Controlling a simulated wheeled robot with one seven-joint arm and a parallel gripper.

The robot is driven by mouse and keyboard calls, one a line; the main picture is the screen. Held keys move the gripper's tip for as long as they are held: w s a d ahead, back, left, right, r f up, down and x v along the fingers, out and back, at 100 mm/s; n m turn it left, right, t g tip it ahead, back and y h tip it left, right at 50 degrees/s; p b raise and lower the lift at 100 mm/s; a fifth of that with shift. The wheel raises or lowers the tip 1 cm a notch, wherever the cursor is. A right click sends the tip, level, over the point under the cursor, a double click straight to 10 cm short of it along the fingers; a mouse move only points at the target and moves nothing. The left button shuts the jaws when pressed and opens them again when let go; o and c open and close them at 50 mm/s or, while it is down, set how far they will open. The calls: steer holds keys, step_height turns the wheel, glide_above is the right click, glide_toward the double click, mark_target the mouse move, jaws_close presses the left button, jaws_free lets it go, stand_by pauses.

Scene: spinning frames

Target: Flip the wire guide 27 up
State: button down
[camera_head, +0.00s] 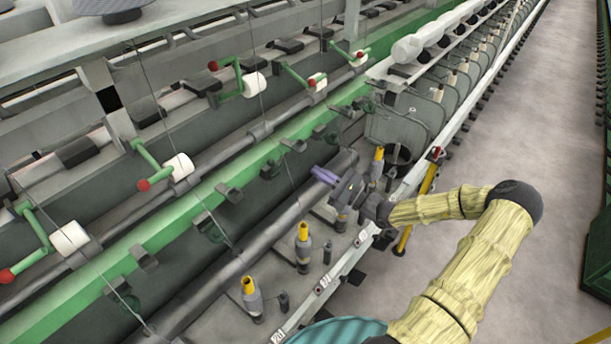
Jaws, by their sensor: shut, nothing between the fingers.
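A row of small dark wire guides runs along the green rail (165,235). One wire guide (228,193) is left of my gripper, another wire guide (294,145) is up and left of it, and a further wire guide (143,258) is at lower left. Some stick out and others seem to hang lower. I cannot read which one is number 27. My gripper (324,175) has purple fingertips, shut and empty, pointing up and left over the dark grey roller, apart from the guides as far as I can tell.
Bobbins with yellow tops (303,236) stand upright below my gripper, one (378,165) close to its right. Thin threads run down past the guides. Green arms with white rollers (180,167) and red knobs are above. The aisle floor (500,150) at right is clear.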

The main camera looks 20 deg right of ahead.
steer(key=s+d, duration=0.1)
steer(key=s+d+r+b, duration=0.1)
steer(key=shift+s+d+r, duration=0.1)
steer(key=shift+s+r, duration=0.2)
steer(key=shift+s, duration=0.1)
stand_by(1.1)
